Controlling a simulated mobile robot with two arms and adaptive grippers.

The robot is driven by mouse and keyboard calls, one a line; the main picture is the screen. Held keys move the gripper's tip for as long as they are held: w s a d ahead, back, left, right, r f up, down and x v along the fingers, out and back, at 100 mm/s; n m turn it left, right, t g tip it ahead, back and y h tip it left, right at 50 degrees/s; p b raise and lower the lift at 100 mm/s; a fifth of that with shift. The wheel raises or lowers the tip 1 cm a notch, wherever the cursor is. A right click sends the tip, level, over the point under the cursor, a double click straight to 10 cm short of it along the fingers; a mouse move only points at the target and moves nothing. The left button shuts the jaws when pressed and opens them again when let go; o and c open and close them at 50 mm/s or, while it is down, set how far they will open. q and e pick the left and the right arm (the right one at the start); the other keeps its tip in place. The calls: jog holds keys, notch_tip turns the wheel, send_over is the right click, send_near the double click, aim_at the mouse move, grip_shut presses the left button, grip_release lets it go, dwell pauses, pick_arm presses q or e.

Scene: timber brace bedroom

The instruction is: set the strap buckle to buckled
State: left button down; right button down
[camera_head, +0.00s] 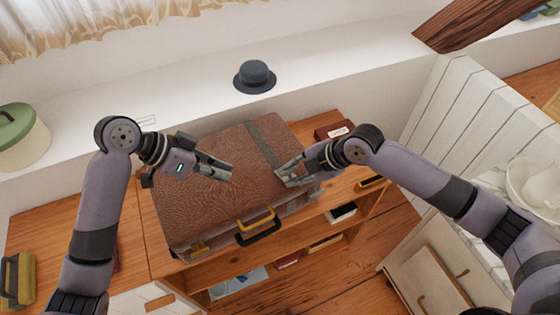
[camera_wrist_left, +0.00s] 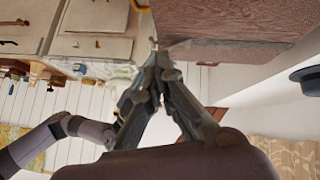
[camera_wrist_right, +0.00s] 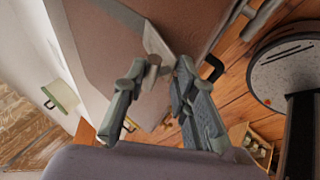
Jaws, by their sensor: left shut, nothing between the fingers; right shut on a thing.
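A brown suitcase (camera_head: 205,190) lies on the wooden cabinet. A grey strap (camera_head: 263,142) runs across its top toward the front edge, and shows in the right wrist view (camera_wrist_right: 122,14). My right gripper (camera_head: 287,178) is at the suitcase's front right, by the strap. In the right wrist view (camera_wrist_right: 165,68) its fingers are shut on the small grey strap buckle (camera_wrist_right: 153,60) at the strap's end. Whether the buckle is fastened cannot be told, as the fingers partly hide it. My left gripper (camera_head: 228,172) is shut and empty above the suitcase's top; it also shows in the left wrist view (camera_wrist_left: 156,62).
A dark hat (camera_head: 255,77) sits on the white ledge behind. A dark red box (camera_head: 335,130) lies right of the suitcase. A green-lidded round box (camera_head: 18,130) stands at left.

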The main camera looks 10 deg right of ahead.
pick_arm(q)
jog(key=w+d+r, duration=0.4)
jog(key=d+r, duration=0.1)
jog(key=d, duration=0.1)
pick_arm(e)
jog(key=shift+w+r, duration=0.1)
jog(key=shift+r, duration=0.05)
pick_arm(q)
jog(key=h, duration=0.1)
send_near(295, 168)
jog(key=w+d+r, duration=0.1)
jog(key=d, duration=0.2)
jog(key=shift+s+d+f, duration=0.1)
jog(key=shift+s+f, duration=0.1)
jog(key=shift+f, duration=0.8)
jog(key=shift+s+d+f, duration=0.1)
jog(key=shift+s+f, duration=0.05)
jog(key=shift+f, duration=0.9)
